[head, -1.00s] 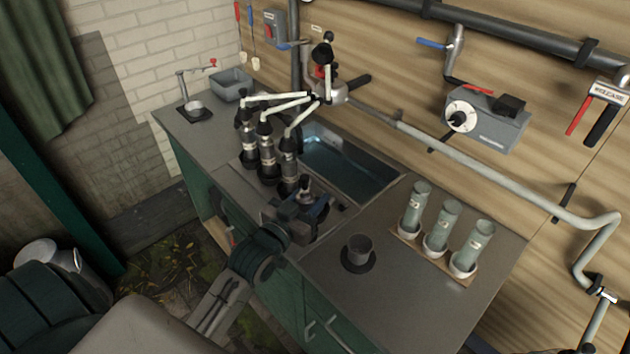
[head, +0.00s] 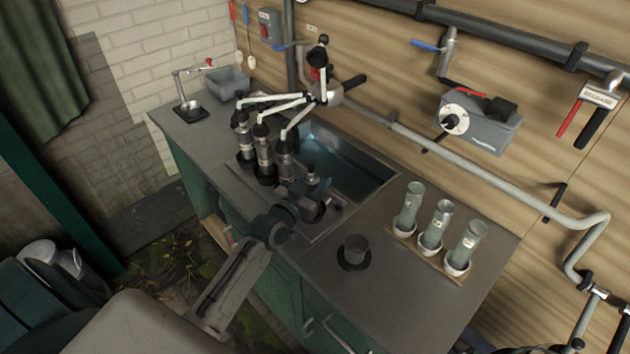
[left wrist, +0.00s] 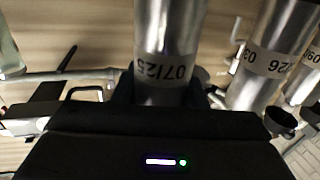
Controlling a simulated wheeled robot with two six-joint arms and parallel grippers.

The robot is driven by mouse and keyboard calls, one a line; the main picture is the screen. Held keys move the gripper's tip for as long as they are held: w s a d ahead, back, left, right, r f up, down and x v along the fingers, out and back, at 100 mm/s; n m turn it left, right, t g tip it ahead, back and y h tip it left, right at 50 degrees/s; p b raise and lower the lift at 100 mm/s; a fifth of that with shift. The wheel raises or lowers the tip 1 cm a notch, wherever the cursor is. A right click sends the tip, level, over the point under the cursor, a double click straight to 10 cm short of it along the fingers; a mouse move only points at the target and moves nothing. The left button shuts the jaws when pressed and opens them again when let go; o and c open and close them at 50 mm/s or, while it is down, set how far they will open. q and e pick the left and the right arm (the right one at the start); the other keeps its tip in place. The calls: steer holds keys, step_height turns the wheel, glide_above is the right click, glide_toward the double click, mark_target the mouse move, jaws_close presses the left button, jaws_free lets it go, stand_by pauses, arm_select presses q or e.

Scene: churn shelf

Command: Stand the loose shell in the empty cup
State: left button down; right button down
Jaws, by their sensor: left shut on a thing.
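My left gripper (head: 312,198) is shut on a metal shell (head: 311,179), only a small part of which shows above the jaws in the head view. In the left wrist view the held shell (left wrist: 168,35) is a shiny cylinder with a pale "07/25" label, against the black gripper body. A grey cup (head: 355,246) stands on a dark disc on the counter and looks empty. Any base behind my gripper is hidden. My right gripper is out of view.
The sink (head: 345,168) lies behind my gripper. Three glass tubes (head: 439,224) stand in white cups on a board at the right. Neighbouring shells (left wrist: 262,55) are close on the right in the left wrist view. The counter around the grey cup is clear.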

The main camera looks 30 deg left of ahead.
arm_select(q)
steer(key=shift+f, duration=0.15)
steer(key=c, duration=1)
jaws_free()
steer(key=shift+o, duration=0.6)
steer(key=shift+r, duration=0.35)
steer(key=s+a+p, duration=0.1)
steer(key=s+p, duration=0.3)
steer(key=s, duration=0.8)
steer(key=shift+f, duration=0.15)
